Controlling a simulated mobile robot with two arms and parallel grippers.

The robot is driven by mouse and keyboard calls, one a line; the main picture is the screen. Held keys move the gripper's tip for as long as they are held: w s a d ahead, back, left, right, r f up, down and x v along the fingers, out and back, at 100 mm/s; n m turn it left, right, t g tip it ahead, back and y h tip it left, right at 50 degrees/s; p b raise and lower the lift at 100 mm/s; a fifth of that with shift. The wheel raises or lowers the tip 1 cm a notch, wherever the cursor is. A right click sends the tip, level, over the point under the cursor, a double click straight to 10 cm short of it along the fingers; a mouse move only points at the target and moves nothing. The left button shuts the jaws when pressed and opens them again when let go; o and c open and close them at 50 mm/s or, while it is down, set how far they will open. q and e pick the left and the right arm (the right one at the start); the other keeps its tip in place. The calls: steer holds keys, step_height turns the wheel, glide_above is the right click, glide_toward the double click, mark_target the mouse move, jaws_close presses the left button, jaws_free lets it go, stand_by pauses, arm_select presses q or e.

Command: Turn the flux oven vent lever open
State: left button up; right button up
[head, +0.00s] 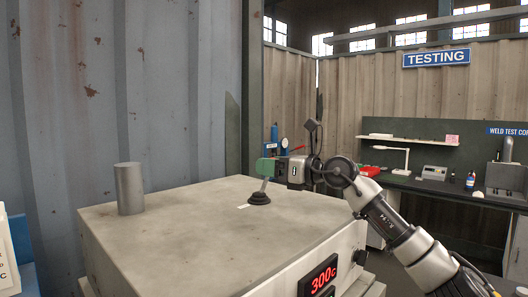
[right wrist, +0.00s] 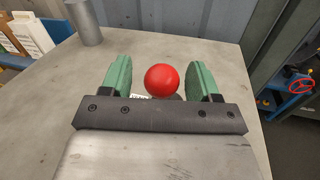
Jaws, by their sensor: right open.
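The flux oven (head: 170,226) is a pale grey box with a flat top and a red "300c" display (head: 322,281) on its front. The vent lever (head: 259,198) has a black round base and a thin metal shaft, tilted slightly, on the oven top. Its red ball knob (right wrist: 161,80) shows in the right wrist view between the two green fingers. My right gripper (head: 267,167) is open around the knob, with a visible gap on each side. The fingers hide the knob in the head view. My left gripper is not in view.
A grey metal cylinder (head: 129,188) stands at the left of the oven top. A corrugated wall (head: 150,80) rises behind it. A workbench (head: 450,187) with a lamp and instruments stands at the back right. The oven top between cylinder and lever is clear.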

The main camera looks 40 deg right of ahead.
steer(key=shift+x, duration=0.8)
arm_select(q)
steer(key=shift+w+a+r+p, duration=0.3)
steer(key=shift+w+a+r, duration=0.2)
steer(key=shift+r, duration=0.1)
arm_select(e)
steer(key=shift+w, duration=0.1)
